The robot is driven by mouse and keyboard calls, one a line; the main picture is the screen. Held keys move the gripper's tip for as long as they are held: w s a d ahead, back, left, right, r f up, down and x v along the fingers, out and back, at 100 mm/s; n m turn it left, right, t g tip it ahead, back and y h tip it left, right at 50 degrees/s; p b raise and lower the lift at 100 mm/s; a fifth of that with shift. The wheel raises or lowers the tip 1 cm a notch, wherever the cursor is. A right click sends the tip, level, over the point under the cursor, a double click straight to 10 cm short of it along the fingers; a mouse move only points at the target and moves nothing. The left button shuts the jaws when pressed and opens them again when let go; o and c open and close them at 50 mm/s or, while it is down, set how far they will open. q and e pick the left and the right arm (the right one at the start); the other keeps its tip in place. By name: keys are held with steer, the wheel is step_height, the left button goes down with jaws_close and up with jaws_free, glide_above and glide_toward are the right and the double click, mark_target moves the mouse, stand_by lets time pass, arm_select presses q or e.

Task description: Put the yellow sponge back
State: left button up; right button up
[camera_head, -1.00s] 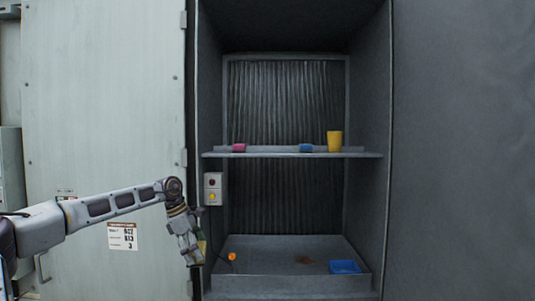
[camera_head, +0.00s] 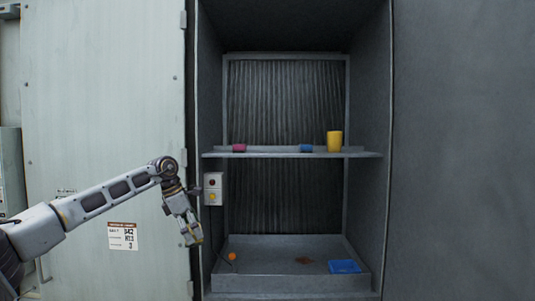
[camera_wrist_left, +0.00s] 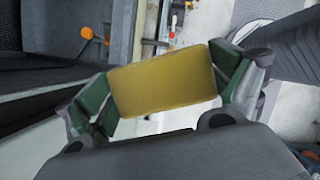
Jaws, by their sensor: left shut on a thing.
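My left gripper (camera_head: 193,236) is at the left edge of the open cabinet, in front of its lower part. In the left wrist view the gripper (camera_wrist_left: 160,92) is shut on the yellow sponge (camera_wrist_left: 165,82), which sits between its green finger pads. In the head view the sponge is too small to make out clearly at the fingertips. My right gripper is not in view.
The lower tray (camera_head: 290,284) holds an orange-ended object (camera_head: 232,256), a reddish-brown patch (camera_head: 304,260) and a blue tray (camera_head: 344,267). A switch box (camera_head: 213,189) is on the left.

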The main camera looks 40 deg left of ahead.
arm_select(q)
steer(key=shift+r+n, duration=0.4)
steer(key=shift+r, duration=1)
steer(key=d+r+n+y+p, duration=0.1)
steer(key=d+r+n, duration=0.15)
steer(key=r, duration=0.65)
steer(key=d+r+n+y+p, duration=0.15)
steer(key=d+r, duration=0.25)
steer(key=r, duration=0.6)
steer(key=w+d+r+n, duration=0.2)
steer(key=d+r, duration=0.5)
steer(key=d, duration=0.3)
steer(key=w+d+r+n+p, duration=0.1)
steer(key=w+d+r+n, duration=0.1)
steer(key=d+r, duration=0.6)
steer(key=shift+w+d+y, duration=0.45)
steer(key=shift+w+d, duration=0.1)
steer(key=shift+d, duration=0.7)
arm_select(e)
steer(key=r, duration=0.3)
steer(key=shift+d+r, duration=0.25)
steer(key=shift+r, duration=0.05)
